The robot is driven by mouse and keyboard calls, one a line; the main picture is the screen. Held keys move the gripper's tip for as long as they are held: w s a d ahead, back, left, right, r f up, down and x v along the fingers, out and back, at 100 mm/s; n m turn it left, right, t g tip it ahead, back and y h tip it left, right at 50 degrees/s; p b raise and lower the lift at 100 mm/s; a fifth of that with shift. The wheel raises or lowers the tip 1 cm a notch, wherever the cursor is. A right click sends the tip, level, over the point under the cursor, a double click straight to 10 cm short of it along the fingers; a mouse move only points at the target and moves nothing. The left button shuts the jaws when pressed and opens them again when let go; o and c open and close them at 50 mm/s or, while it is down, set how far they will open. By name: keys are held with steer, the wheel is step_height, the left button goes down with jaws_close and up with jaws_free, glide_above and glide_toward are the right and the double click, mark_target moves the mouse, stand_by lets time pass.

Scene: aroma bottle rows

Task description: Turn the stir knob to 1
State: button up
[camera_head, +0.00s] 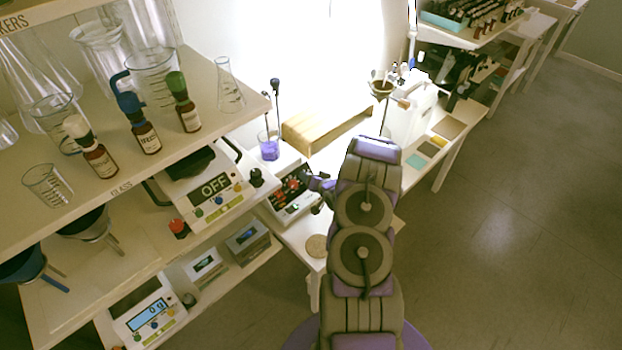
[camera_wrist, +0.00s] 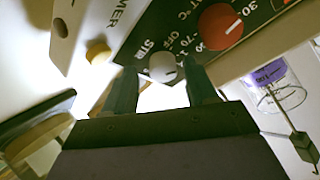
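The stir knob (camera_wrist: 163,67) is a small white knob with a dark mark, beside the printed words STIR and OFF on the dark green panel (camera_wrist: 160,30). I cannot tell for sure which number its mark points at. My gripper (camera_wrist: 163,85) has its two dark fingers apart, one on each side of the knob near its height; contact is not clear. In the head view my gripper (camera_head: 321,184) is at the right side of the control device (camera_head: 288,192), and the knob is hidden or too small to tell there.
A larger red knob (camera_wrist: 220,27) is close to the right finger, and a yellow knob (camera_wrist: 98,52) lies left. A beaker of purple liquid (camera_head: 269,149) stands behind the device. A shelf with bottles and a balance reading OFF (camera_head: 212,187) stands left. Open floor (camera_head: 490,230) lies right.

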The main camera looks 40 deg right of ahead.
steer(key=shift+a+r, duration=0.1)
steer(key=shift+a, duration=0.05)
steer(key=p+v, duration=0.2)
steer(key=v, duration=1.5)
steer(key=shift+s, duration=0.15)
